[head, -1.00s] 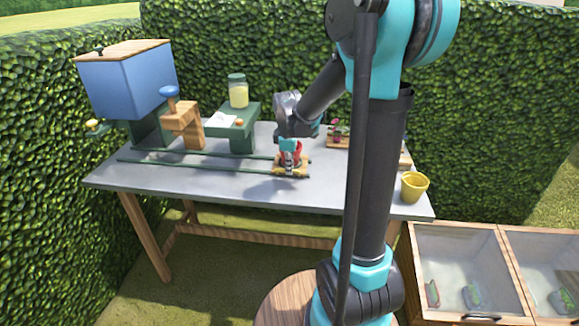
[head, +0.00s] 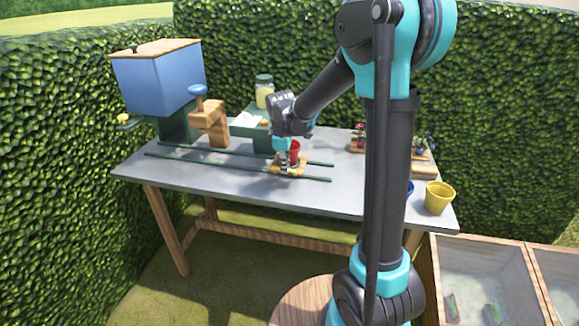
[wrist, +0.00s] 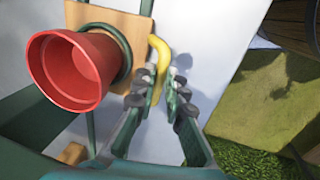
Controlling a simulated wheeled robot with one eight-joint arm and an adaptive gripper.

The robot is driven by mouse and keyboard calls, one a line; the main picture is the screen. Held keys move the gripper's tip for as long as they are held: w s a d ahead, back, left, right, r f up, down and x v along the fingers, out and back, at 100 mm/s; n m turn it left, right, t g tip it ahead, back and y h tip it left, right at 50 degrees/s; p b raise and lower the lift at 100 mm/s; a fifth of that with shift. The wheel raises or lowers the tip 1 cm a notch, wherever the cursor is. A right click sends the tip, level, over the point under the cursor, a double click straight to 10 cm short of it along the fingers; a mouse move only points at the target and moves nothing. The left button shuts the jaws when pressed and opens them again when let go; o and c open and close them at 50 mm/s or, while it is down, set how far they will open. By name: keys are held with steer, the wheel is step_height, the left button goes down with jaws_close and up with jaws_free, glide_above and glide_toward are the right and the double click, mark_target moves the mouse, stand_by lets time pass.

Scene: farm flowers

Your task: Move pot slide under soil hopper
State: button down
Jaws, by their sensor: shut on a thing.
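The pot slide (head: 301,168), a small wooden block, sits on two green rails (head: 230,169), a little in from their right end. A red pot (wrist: 70,70) stands on it and also shows in the head view (head: 295,148). My gripper (wrist: 162,90) is shut on the slide's yellow handle (wrist: 161,50) at its front side. In the head view my gripper (head: 284,162) partly hides the slide and pot. The soil hopper (head: 160,85), a blue box with a wooden lid, stands at the left end of the rails.
A wooden press with a blue knob (head: 210,118) stands behind the rails, between hopper and slide. A green stand (head: 258,132) and a jar (head: 264,92) are behind. A yellow pot (head: 439,197) stands at the table's right. The rails left of the slide look clear.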

steer(key=c, duration=1.6)
jaws_free()
steer(key=shift+r, duration=0.1)
steer(key=r, duration=0.4)
steer(key=s+r, duration=0.1)
steer(key=r, duration=0.2)
steer(key=s+r, duration=0.1)
steer(key=r, duration=0.3)
steer(key=shift+a+r, duration=0.3)
steer(key=shift+o, duration=0.2)
steer(key=shift+s, duration=0.1)
